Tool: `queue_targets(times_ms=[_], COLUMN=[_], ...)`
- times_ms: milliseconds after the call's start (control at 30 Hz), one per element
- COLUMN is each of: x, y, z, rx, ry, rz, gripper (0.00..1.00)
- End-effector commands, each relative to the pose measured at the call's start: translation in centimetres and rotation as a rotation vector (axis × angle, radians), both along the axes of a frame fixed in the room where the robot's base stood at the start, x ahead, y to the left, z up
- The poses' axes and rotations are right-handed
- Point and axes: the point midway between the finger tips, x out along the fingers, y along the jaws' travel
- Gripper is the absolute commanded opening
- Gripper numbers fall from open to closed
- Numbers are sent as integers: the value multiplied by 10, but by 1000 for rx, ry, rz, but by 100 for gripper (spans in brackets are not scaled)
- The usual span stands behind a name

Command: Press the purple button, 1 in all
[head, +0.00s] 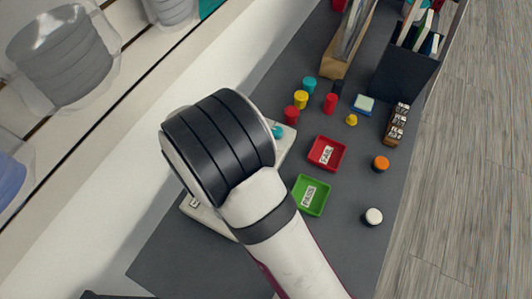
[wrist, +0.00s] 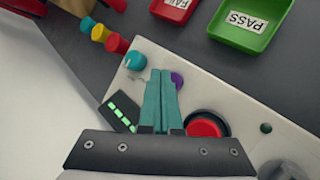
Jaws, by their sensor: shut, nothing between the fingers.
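The purple button (wrist: 177,80) shows in the wrist view as a small round patch on the pale control panel (wrist: 240,100), just right of my gripper's fingertips and partly hidden by them. My gripper (wrist: 160,76) is shut and empty, its two teal fingers side by side over the panel. I cannot tell whether the fingers touch the button. In the head view my arm covers most of the panel (head: 194,209), and the purple button is hidden there.
The panel also bears a large red button (wrist: 205,126), a teal knob (wrist: 135,60) and a display with green bars (wrist: 122,112). A red FAIL tray (head: 339,165) and a green PASS tray (head: 322,205) lie beside it. Coloured cylinders, including a yellow one (head: 301,99), stand beyond.

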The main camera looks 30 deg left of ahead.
Motion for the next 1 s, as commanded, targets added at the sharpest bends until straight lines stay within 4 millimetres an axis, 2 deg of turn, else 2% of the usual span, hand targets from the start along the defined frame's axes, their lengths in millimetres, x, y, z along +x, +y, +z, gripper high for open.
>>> queue_targets(times_ms=[300,1000], x=[0,0], y=[0,0], z=[-8,-13], rx=[-1,0], ry=[0,0], rz=[1,0], gripper=[0,0])
